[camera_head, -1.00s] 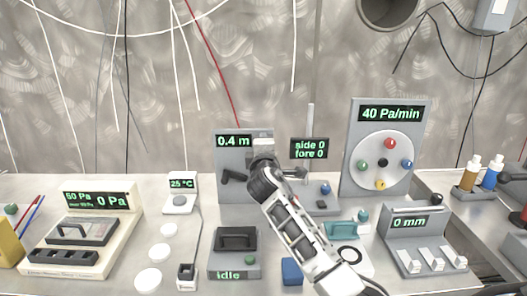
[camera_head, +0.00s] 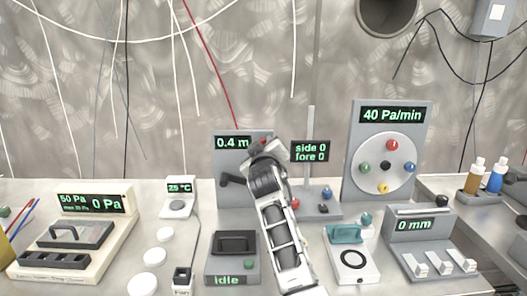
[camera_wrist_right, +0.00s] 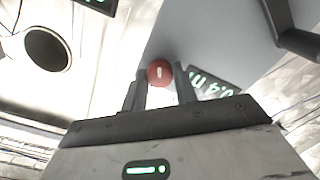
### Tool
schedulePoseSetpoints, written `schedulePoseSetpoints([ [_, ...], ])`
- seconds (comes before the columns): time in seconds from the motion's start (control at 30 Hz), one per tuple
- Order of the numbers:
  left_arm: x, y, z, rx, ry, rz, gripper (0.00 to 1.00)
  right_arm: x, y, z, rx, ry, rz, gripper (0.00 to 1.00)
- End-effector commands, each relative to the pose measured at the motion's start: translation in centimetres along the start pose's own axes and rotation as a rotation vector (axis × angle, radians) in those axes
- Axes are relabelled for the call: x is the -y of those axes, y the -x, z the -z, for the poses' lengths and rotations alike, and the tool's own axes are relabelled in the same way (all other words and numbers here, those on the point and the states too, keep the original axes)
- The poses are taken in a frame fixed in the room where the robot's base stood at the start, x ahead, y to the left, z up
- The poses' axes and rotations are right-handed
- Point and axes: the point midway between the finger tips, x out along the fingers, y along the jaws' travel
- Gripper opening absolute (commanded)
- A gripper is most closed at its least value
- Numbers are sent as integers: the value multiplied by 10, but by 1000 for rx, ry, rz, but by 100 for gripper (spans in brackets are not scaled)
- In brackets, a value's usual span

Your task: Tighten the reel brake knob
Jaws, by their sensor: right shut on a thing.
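The grey reel panel (camera_head: 222,160) stands on the bench, with a green "0.4 m" readout and a dark crank handle (camera_head: 233,180) at its lower left. The brake knob appears as a round red cap with a short white mark (camera_wrist_right: 160,72) in the right wrist view. My right gripper (camera_wrist_right: 160,80) is shut on this knob, one finger on each side. In the head view the gripper (camera_head: 265,148) is at the panel's upper right, and its hand covers part of the panel and readout. My left gripper is not in view.
A "side 0 fore 0" display (camera_head: 310,151) on a post stands just right of my arm. A tall panel with a coloured-knob dial (camera_head: 353,150) is farther right. An "idle" box (camera_head: 233,268) is left of my forearm. White discs (camera_head: 154,257) lie at the left.

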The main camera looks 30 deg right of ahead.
Motion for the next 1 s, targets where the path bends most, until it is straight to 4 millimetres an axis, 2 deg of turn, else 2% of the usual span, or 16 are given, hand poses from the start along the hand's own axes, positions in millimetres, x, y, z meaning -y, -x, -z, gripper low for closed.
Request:
schedulePoseSetpoints([
  [0.2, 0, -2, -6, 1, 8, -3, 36, 1, 0, -1, 2, -195, 1, 6],
  [0.5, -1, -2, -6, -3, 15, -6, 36, 1, 0, -1, 2, -386, 1, 6],
  [1.0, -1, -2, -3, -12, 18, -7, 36, 0, 0, -1, 3, -484, 1, 6],
])
